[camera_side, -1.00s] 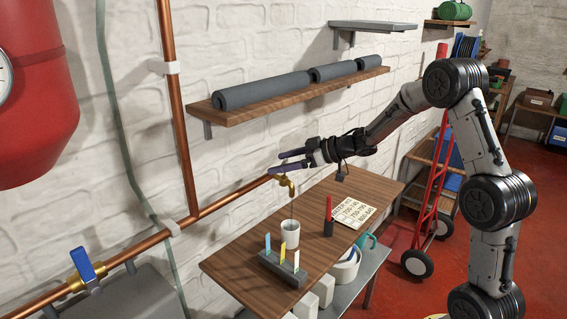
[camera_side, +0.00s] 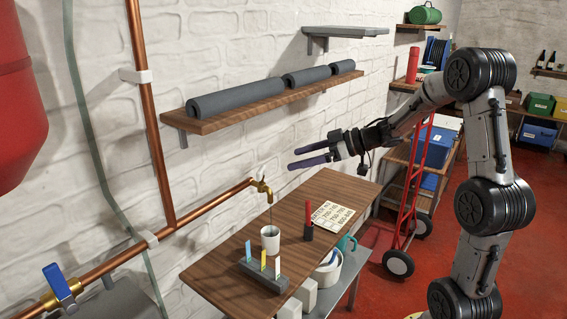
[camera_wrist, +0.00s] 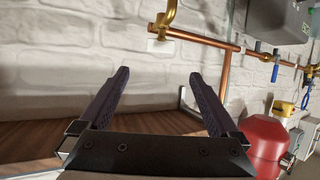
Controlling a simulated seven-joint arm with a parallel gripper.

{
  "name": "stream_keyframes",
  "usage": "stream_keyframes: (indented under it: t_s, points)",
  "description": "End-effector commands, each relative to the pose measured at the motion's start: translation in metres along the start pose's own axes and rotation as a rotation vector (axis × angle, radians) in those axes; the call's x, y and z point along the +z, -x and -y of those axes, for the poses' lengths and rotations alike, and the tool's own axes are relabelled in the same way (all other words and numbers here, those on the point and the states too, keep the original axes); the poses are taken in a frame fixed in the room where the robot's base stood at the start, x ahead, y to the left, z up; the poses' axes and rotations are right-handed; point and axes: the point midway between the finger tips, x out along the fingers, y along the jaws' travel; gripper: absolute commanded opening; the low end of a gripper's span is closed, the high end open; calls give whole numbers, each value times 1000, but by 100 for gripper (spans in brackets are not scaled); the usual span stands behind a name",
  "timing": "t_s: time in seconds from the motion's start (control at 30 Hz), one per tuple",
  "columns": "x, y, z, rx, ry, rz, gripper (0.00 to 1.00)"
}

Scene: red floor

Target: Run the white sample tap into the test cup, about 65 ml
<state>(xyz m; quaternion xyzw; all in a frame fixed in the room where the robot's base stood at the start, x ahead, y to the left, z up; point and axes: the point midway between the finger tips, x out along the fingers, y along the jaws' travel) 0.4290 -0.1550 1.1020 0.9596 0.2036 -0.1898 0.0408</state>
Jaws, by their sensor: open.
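On the wooden bench (camera_side: 215,272), a grey block (camera_side: 262,275) with coloured strips stands in front of the cup. A blue-levered valve (camera_side: 60,285) is lower left. A shelf (camera_side: 230,120) hangs above.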

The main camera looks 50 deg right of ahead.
Motion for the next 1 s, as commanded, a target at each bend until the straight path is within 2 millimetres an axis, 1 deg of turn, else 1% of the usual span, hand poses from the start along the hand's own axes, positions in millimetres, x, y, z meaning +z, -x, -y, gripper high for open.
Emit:
stream_keyframes:
  t_s: [0.03, 0.2, 0.57, 0.67, 0.7, 0.8, 0.9, 1.0]
  points:
    - [0, 7, -1, 3, 0, -1, 98]
    - [0, 18, 0, 1, 0, -1, 98]
    - [0, 18, 0, -1, 5, 0, 98]
    - [-5, 18, 2, -10, 45, -21, 98]
    - [-11, 18, 2, -16, 72, -49, 98]
    - [-13, 10, 2, -36, 107, -145, 98]
    - [-8, 1, 0, -42, 118, -240, 98]
    - [4, -7, -2, -29, 108, -323, 98]
